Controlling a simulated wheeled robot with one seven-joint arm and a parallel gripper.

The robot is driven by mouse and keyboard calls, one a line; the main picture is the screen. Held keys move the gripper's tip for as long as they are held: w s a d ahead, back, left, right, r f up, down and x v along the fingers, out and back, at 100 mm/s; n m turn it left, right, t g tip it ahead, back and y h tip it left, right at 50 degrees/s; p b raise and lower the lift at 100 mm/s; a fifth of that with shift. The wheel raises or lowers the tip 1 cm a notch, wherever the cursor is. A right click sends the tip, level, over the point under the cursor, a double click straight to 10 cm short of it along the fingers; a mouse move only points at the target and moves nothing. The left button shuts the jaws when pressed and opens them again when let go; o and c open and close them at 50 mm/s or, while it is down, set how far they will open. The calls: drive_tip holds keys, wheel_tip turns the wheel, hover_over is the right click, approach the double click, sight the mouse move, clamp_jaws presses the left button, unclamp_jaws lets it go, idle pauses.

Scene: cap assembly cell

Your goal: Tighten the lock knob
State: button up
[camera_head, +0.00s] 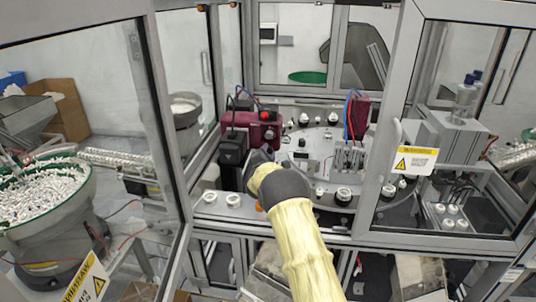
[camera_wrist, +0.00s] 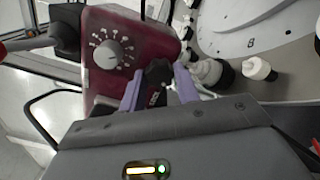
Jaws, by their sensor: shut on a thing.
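The lock knob (camera_wrist: 157,74) is a small black knob at the lower right edge of a maroon control box (camera_wrist: 140,40) in the wrist view. My gripper (camera_wrist: 158,84) has its two purple fingers on either side of the knob and is shut on it. In the head view the maroon box (camera_head: 262,131) stands at the left of the machine table, and my dark wrist reaches in beside it. My wrist hides the knob and the fingertips there.
A grey dial (camera_wrist: 108,55) with white markings is on the box face. White and black caps (camera_wrist: 259,69) sit close to the right of my fingers by the round turntable (camera_wrist: 245,25). Cabinet posts (camera_head: 387,150) flank the opening my arm passes through.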

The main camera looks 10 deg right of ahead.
drive_tip(key=shift+f+b, duration=0.1)
drive_tip(key=shift+b, duration=0.2)
drive_tip(key=m+b, duration=0.3)
drive_tip(key=shift+f+m, duration=0.1)
drive_tip(key=shift+m, duration=0.2)
drive_tip(key=m+b, duration=0.2)
drive_tip(key=shift+m, duration=0.3)
drive_tip(key=m+b, duration=0.2)
drive_tip(key=m, duration=0.1)
drive_tip(key=shift+m+b, duration=0.3)
drive_tip(key=shift+b, duration=0.05)
drive_tip(key=m+b, duration=0.2)
drive_tip(key=m, duration=0.2)
drive_tip(key=shift+m+b, duration=0.3)
drive_tip(key=m+b, duration=0.3)
drive_tip(key=m, duration=0.3)
drive_tip(key=m+b, duration=0.1)
drive_tip(key=m, duration=0.3)
drive_tip(key=shift+f+b, duration=0.1)
drive_tip(key=shift+b, duration=0.25)
drive_tip(key=shift+m+b, duration=0.55)
drive_tip(key=shift+m, duration=0.75)
